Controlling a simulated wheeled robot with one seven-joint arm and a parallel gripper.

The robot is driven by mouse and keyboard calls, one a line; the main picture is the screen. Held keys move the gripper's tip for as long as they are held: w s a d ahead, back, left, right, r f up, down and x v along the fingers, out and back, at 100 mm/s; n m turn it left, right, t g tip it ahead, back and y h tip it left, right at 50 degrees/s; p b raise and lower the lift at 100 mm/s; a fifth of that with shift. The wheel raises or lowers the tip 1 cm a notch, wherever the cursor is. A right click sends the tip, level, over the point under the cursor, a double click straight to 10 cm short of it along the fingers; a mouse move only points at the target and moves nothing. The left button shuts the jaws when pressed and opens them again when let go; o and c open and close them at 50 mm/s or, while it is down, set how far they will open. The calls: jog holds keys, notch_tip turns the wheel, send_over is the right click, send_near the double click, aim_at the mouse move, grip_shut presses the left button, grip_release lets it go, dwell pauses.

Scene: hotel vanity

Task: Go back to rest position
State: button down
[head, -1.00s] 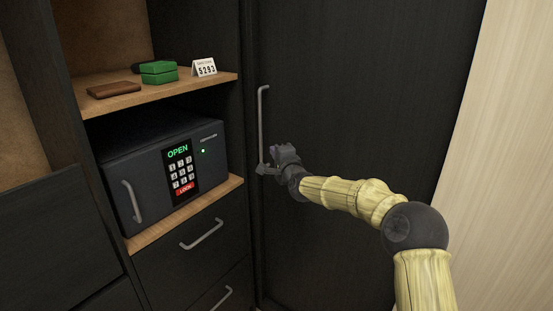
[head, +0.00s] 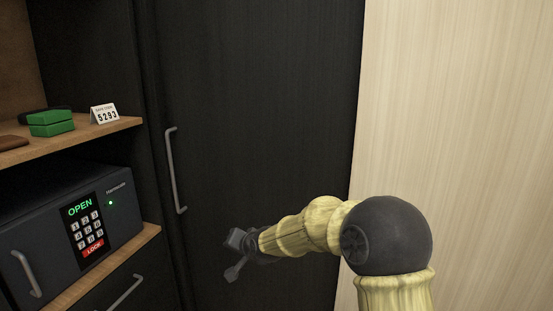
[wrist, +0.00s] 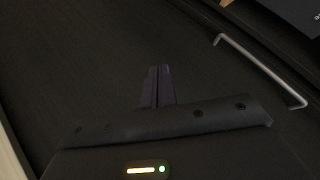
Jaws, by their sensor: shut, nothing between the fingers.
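My gripper (head: 234,272) is in front of the dark wardrobe door (head: 260,120), low and to the right of the door's metal bar handle (head: 174,170). It is apart from the handle. In the wrist view my gripper's fingers (wrist: 158,86) are together with nothing between them. The handle shows at the upper right of the wrist view (wrist: 262,68), beyond the fingertips. My arm comes in from the lower right of the head view.
A dark safe (head: 70,225) at the left reads OPEN, its door closed or nearly so. A pale wall panel (head: 450,120) is at the right.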

jog(key=s+d+f+n+g+h+p, duration=0.1)
jog(key=s+d+f+g+h, duration=0.2)
jog(key=s+d, duration=1.1)
jog(key=s+d+f+n+g+h, duration=0.2)
jog(key=s+d+f+g+h, duration=0.1)
jog(key=s+d, duration=1.05)
jog(key=w+a+p+v, duration=0.1)
jog(key=w+p+v, duration=0.1)
jog(key=p+v, duration=1.2)
jog(key=shift+r, duration=0.15)
jog(key=shift+a, duration=0.1)
